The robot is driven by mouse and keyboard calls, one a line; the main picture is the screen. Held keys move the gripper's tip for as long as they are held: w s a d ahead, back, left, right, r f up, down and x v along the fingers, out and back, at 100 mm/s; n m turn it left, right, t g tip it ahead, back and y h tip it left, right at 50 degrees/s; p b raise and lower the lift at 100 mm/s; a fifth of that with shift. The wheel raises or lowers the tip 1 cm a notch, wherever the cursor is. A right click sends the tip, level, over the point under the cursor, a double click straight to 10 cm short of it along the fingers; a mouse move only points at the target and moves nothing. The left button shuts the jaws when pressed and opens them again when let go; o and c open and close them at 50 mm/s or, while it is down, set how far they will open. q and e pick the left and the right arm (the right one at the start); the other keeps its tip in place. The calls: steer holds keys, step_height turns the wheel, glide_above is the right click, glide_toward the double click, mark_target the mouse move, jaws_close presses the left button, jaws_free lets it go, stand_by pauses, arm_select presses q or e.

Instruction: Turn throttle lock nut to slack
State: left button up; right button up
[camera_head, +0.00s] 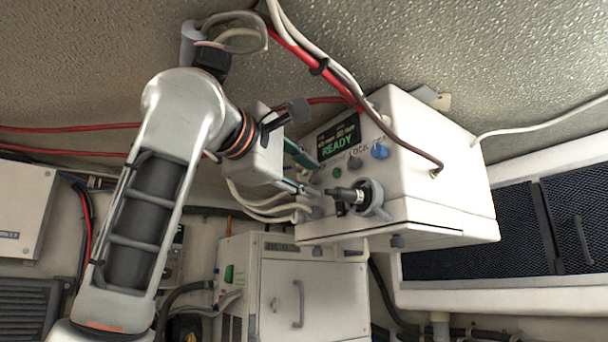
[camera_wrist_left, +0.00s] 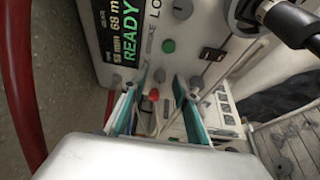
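A white control box (camera_head: 425,160) hangs under the ceiling, with a screen (camera_head: 339,139) reading READY. Its face carries a green button (camera_head: 337,172), a grey knob (camera_head: 355,163) near lettering ending in "OCK", a blue knob (camera_head: 379,151) and a black-handled lever (camera_head: 350,196) on a round hub. I cannot tell which part is the throttle lock nut. My left gripper (camera_head: 310,173) is open in front of the face's left part. In the left wrist view its teal fingers (camera_wrist_left: 160,79) are apart, with a red button (camera_wrist_left: 153,95) showing between them and nothing held. My right gripper is not in view.
A red cable (camera_head: 290,42) and pale cables run along the ceiling above the box. A white cabinet (camera_head: 285,285) with a handle stands below. Dark mesh panels (camera_head: 480,235) are at the right. Loose pale hoses (camera_head: 265,205) hang below my gripper.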

arm_select(q)
steer(key=v, duration=1.2)
steer(key=shift+d+f, duration=0.1)
steer(key=shift+f, duration=0.05)
